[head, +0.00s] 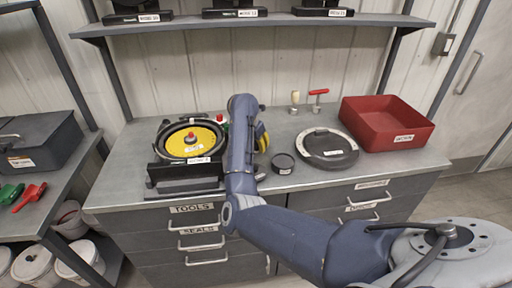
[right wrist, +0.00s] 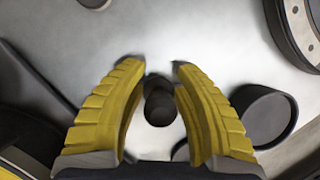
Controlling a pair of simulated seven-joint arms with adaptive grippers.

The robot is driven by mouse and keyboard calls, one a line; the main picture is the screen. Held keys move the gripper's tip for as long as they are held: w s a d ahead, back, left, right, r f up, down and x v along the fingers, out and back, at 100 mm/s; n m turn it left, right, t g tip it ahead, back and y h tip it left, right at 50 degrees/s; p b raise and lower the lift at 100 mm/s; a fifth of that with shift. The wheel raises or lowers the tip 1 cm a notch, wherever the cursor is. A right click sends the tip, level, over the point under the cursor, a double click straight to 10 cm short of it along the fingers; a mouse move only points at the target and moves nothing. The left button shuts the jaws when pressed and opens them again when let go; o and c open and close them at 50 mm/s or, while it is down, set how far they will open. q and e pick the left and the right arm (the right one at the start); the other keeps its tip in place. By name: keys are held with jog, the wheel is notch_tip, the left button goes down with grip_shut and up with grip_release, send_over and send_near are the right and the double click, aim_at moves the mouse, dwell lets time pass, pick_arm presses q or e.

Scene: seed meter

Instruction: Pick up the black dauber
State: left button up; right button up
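The black dauber (right wrist: 160,104) shows in the right wrist view as a small dark knobbed shape between the two yellow fingers. My right gripper (right wrist: 158,68) is open, with one finger on each side of it. Narrow gaps seem to show beside the dauber; I cannot tell whether either finger touches it. In the head view my right gripper (head: 262,138) is low over the bench, and I cannot make out the dauber there. My left gripper is not in view.
A black round cup (head: 283,163) stands close right of the gripper, also in the right wrist view (right wrist: 266,116). A dark round disc (head: 328,150) and a red bin (head: 388,126) are farther right. The seed meter with a yellow plate (head: 190,142) is left.

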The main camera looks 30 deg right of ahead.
jog(key=shift+c, duration=0.9)
jog(key=shift+r, duration=0.2)
notch_tip(320, 180, up, 20)
jog(key=shift+f, duration=0.2)
dwell(0.5)
